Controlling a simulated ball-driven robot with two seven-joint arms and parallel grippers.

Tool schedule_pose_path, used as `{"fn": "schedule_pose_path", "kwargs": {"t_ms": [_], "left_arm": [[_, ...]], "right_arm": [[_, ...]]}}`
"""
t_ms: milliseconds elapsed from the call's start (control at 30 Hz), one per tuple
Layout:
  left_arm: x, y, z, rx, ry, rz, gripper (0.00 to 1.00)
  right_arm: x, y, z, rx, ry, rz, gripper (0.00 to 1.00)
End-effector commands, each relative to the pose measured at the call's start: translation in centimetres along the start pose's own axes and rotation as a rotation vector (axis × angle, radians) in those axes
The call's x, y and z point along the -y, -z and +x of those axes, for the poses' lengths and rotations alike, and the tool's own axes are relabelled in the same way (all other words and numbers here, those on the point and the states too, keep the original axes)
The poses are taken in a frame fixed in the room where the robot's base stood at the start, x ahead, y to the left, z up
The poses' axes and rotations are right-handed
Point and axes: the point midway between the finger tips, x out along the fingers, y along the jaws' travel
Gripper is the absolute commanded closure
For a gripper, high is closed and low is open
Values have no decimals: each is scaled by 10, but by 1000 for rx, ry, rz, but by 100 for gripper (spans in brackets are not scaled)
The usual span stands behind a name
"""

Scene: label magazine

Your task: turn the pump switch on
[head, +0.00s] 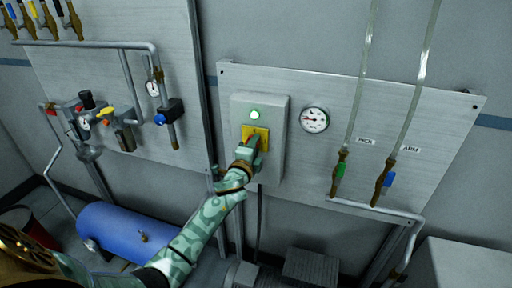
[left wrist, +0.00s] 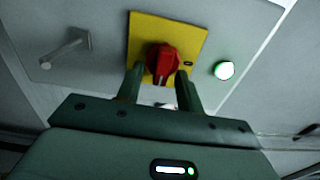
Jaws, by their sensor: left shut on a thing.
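The pump switch is a red rotary knob (left wrist: 162,62) on a yellow square plate (left wrist: 140,32). The yellow plate also shows in the head view (head: 262,133), on a pale box on the wall panel. My left gripper (head: 246,153) reaches up to the plate and hides the knob in the head view. In the left wrist view, the left gripper's fingers (left wrist: 161,74) stand on both sides of the knob, shut on it. A green lamp (head: 255,114) above the plate is lit; it also glows in the left wrist view (left wrist: 224,70). My right gripper is not in view.
A round gauge (head: 314,119) is right of the switch box (head: 275,165). Two clear tubes run down to a green-handled valve (head: 340,168) and a blue-handled valve (head: 388,180). A blue tank (head: 130,232) lies at lower left, below another panel with pipes and valves.

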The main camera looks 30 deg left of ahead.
Motion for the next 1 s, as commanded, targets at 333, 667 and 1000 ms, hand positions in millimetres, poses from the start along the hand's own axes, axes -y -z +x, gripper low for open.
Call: {"fn": "schedule_pose_path", "kwargs": {"t_ms": [333, 667, 1000], "left_arm": [[-3, 1, -1, -2, -5, 3, 86], [-1, 1, -1, -1, -2, 2, 42], [0, 1, -40, -2, -4, 2, 42]], "right_arm": [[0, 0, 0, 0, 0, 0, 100], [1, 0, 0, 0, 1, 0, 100], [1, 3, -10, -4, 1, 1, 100]]}}
